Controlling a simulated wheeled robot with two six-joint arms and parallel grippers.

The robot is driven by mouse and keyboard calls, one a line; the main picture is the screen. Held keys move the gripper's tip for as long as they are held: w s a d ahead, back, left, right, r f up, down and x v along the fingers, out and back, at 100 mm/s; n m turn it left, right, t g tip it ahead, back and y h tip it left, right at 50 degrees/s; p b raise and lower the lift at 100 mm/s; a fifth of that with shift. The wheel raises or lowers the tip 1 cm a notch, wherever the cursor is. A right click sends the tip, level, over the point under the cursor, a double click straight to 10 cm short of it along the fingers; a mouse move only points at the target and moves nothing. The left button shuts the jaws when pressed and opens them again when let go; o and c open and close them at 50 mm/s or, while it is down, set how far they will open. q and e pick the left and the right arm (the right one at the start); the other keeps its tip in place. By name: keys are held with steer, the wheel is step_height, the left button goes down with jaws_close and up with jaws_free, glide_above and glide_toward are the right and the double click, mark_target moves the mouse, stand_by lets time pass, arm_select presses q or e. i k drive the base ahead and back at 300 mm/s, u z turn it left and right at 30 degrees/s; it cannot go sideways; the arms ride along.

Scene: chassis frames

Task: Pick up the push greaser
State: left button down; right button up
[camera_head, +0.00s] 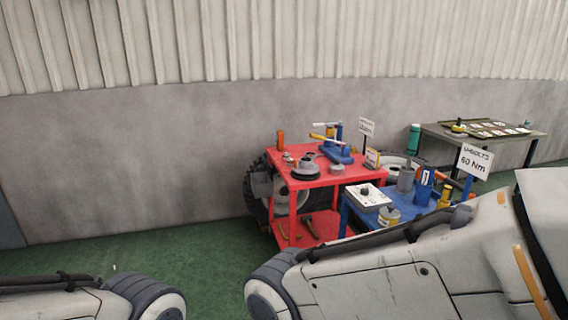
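I cannot pick out the push greaser for certain among the small tools on the carts. The red cart (327,179) carries an orange upright item (280,141), round grey parts (305,170) and a blue fixture with a yellow-and-white tool (325,137) across its top. The blue cart (348,213) in front of it holds a white box (368,196), a yellow-and-grey round item (389,216) and blue and grey cups. Neither gripper shows; only pale links of my arms appear along the bottom edge.
A tyre (257,190) stands behind the red cart. A sign (474,162) reads "U-BOLTS 60 Nm". A dark table (455,135) with flat items stands at the right by the wall, near a green bottle (413,139). The green floor (200,255) left of the carts is clear.

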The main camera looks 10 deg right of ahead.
mark_target(428, 169)
steer(key=u, duration=0.25)
steer(key=i, duration=1.85)
steer(key=z, duration=0.5)
steer(key=i, duration=0.85)
steer(key=z, duration=1.55)
steer(key=i, duration=0.8)
steer(key=z, duration=0.75)
